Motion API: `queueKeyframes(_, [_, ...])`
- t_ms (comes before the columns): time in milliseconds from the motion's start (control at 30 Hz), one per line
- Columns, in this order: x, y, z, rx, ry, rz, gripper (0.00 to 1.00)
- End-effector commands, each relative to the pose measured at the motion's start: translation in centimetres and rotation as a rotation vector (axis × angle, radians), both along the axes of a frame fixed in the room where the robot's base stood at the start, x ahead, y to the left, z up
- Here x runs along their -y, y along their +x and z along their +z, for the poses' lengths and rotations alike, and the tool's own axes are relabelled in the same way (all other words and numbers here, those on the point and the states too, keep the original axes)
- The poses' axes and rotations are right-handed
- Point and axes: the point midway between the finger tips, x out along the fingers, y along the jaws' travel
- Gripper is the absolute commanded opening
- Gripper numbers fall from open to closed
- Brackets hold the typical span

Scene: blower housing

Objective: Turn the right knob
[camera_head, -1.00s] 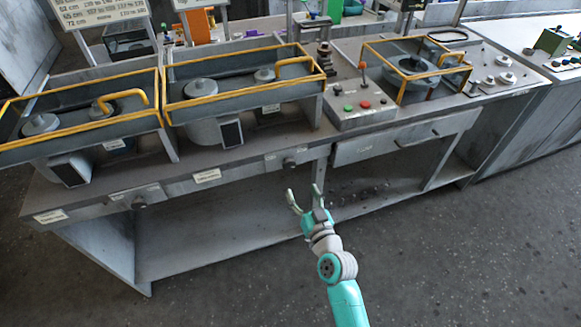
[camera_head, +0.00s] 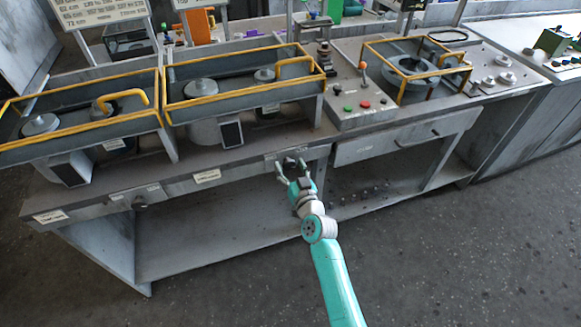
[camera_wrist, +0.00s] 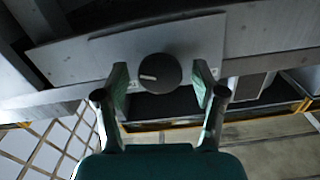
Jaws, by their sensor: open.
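The right knob (camera_wrist: 160,68) is round and black with a short white mark on its face. It sits on a grey metal plate (camera_wrist: 75,62) on the front edge of the workbench. My gripper (camera_head: 291,169) is open at the bench front, with the knob (camera_head: 289,161) partly hidden by it in the head view. In the wrist view my gripper (camera_wrist: 161,82) has one finger on each side of the knob, with a gap visible on both sides. A second knob (camera_head: 139,203) is farther left on the same front edge.
The grey bench (camera_head: 250,166) carries yellow-railed housings (camera_head: 245,92) and a control box (camera_head: 365,112) above the front edge. A drawer (camera_head: 400,140) is right of my gripper. An open lower shelf (camera_head: 210,235) lies below. The floor in front is clear.

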Motion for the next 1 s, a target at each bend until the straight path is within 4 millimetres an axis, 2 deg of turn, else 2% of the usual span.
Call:
queueKeyframes(167, [0.0,0.01,0.0,0.0,0.0,0.0,0.69])
queueKeyframes(200, [0.0,0.01,0.0,0.0,0.0,0.0,0.67])
queueKeyframes(433, [0.0,0.0,0.01,0.0,0.0,0.0,0.09])
queueKeyframes(767, [0.0,0.0,0.01,-0.011,0.035,0.0,0.09])
queueKeyframes(1000, [0.03,0.01,0.01,-0.053,0.165,0.0,0.09])
